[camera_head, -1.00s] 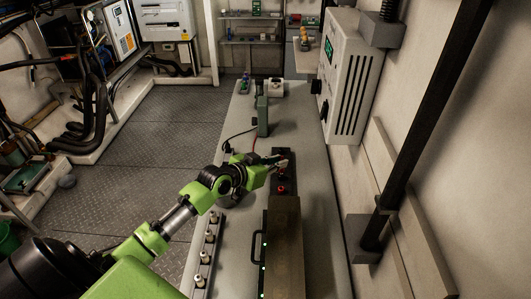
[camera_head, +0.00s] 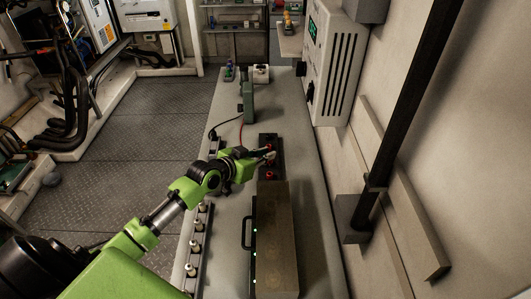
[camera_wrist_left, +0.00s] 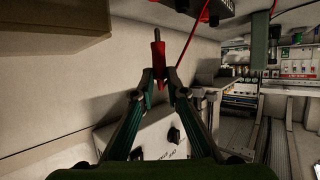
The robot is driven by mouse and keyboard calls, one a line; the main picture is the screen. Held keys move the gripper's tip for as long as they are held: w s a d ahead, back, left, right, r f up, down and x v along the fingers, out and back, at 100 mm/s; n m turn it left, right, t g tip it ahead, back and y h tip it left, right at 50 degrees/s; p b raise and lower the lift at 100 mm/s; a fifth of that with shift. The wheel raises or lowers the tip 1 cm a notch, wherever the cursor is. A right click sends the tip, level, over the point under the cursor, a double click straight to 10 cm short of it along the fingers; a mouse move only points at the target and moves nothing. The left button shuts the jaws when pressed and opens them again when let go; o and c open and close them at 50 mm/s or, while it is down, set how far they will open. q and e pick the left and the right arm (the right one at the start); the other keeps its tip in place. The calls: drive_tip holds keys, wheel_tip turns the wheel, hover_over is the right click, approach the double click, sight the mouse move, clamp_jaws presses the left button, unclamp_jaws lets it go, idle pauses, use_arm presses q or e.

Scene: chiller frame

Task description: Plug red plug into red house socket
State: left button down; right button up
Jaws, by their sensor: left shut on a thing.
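My left gripper (camera_head: 269,154) is over a dark socket block (camera_head: 268,139) on the bench. In the left wrist view my left gripper (camera_wrist_left: 159,78) is shut on the red plug (camera_wrist_left: 159,62), whose pin points up in the picture, away from the fingers. No contact between the pin and a socket shows. A red socket (camera_head: 270,175) appears on the near part of the block, small in the head view. A dark block with red parts (camera_wrist_left: 208,8) shows at the top edge of the left wrist view. My right gripper is not in view.
A long box with a handle (camera_head: 277,235) stands just nearer than the block. A row of pale fittings (camera_head: 195,245) lines the bench's left edge. A green upright device (camera_head: 247,102) with a red cable stands farther back. A white cabinet (camera_head: 333,65) hangs on the right wall.

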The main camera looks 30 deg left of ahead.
use_arm(q)
drive_tip(key=shift+f+b, duration=0.8)
drive_tip(key=shift+f, duration=0.6)
drive_tip(key=shift+p, duration=0.4)
idle(0.5)
drive_tip(key=shift+f+b, duration=1.1)
drive_tip(key=shift+f, duration=0.45)
drive_tip(key=c, duration=1.9)
unclamp_jaws()
drive_tip(key=shift+s, duration=0.1)
drive_tip(key=shift+s+a+r, duration=0.1)
drive_tip(key=shift+s+r, duration=0.05)
drive_tip(key=shift+s, duration=0.4)
drive_tip(key=shift+v, duration=5.4)
drive_tip(key=shift+w+a+r, duration=0.1)
